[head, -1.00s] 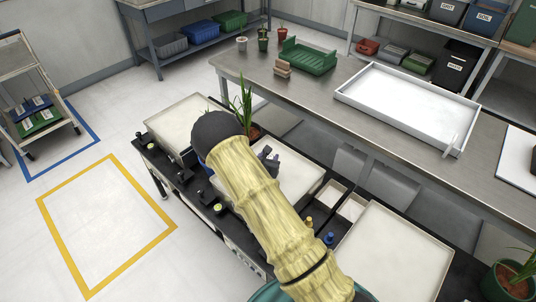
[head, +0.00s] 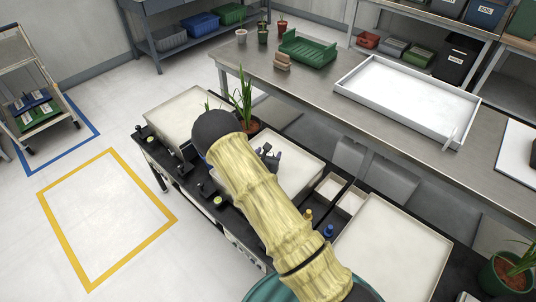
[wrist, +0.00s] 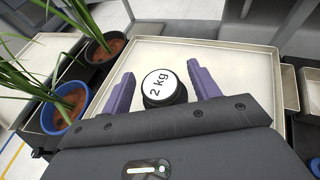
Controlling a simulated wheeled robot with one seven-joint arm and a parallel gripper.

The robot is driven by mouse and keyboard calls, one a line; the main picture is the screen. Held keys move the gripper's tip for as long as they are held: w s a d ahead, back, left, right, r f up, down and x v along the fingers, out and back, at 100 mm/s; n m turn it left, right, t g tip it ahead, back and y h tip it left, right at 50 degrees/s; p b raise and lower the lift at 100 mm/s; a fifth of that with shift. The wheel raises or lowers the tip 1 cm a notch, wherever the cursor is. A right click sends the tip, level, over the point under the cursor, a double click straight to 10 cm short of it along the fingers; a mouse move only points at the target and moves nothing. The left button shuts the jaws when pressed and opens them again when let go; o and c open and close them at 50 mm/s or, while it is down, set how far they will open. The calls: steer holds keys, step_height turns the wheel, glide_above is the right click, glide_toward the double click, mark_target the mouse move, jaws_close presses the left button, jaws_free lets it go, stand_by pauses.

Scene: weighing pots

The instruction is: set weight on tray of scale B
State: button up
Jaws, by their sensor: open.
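A black weight with a white round "2 kg" label (wrist: 160,82) is on or just above a cream, low-rimmed scale tray (wrist: 236,62) in the wrist view. My gripper (wrist: 160,76) is open, with one purple finger on each side of the weight; small gaps seem to show beside it. In the head view my gripper (head: 268,157) is over the middle tray (head: 304,168), and the weight is mostly hidden by my arm. No letter naming scale B is readable.
Another tray (head: 178,116) lies to the left and a large one (head: 392,255) to the right.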

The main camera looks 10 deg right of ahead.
steer(key=v, duration=1.2)
steer(key=shift+r, duration=0.1)
steer(key=s+d+r+m+g+h, duration=0.3)
steer(key=s+d+r+m+g, duration=0.4)
steer(key=s+d+m+g, duration=0.45)
steer(key=s+a+r+m+t+y, duration=0.1)
steer(key=s+a+r+m+y, duration=0.2)
steer(key=m, duration=0.6)
steer(key=s+a+r+m+t+y, duration=0.1)
steer(key=s+a+r+m+y, duration=0.2)
steer(key=s+r+m+y, duration=0.3)
steer(key=m, duration=0.4)
steer(key=shift+s+a, duration=0.2)
steer(key=shift+s, duration=0.05)
